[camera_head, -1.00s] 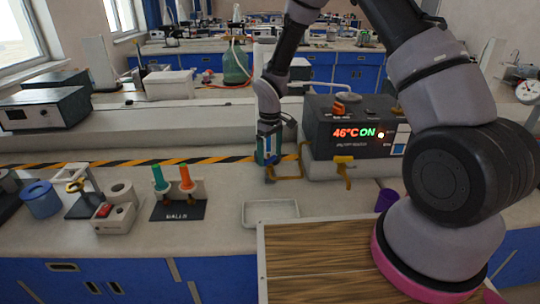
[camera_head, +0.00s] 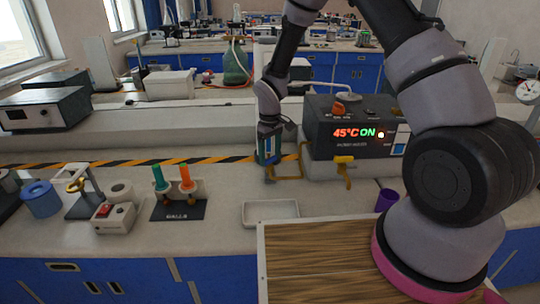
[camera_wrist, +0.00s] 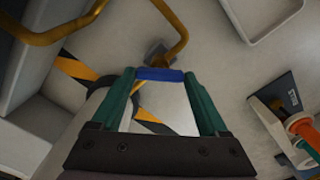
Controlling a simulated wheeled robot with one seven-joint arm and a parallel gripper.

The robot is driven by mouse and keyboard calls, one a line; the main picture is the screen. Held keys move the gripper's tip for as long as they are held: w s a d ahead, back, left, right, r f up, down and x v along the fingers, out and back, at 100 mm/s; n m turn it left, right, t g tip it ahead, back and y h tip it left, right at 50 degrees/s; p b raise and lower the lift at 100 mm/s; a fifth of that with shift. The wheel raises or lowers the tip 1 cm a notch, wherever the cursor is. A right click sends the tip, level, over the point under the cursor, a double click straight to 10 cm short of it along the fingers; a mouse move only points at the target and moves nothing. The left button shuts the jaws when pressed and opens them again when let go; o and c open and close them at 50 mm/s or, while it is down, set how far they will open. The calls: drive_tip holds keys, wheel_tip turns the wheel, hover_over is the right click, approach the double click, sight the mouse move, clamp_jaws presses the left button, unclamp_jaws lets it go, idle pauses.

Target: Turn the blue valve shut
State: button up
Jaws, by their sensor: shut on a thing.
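The blue valve's handle (camera_wrist: 160,74) is a short blue bar in the wrist view. It lies between the tips of the green fingers of my gripper (camera_wrist: 161,84), which is shut on it. Behind the handle a grey block joins a bent brass-coloured pipe (camera_wrist: 178,40). In the head view my gripper (camera_head: 269,158) points down at the bench, left of the dark heater box, and its fingers largely hide the handle. A yellow pipe (camera_head: 288,178) runs from there towards the box.
The dark box (camera_head: 355,143) shows "45°C ON" and has a yellow-handled tap (camera_head: 344,160) in front. A white tray (camera_head: 270,213) lies in front of my gripper. A stand with green and orange handles (camera_head: 180,208) is to the left. A purple cup (camera_head: 386,200) is at right.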

sight(271, 158)
drive_tip(key=m, duration=0.4)
drive_tip(key=shift+m, duration=2)
drive_tip(key=o, duration=1.2)
drive_tip(key=shift+o, duration=0.2)
drive_tip(key=shift+r, duration=0.1)
wheel_tip(271, 158, up, 11)
drive_tip(key=shift+f, duration=0.2)
drive_tip(key=shift+d+r, duration=0.1)
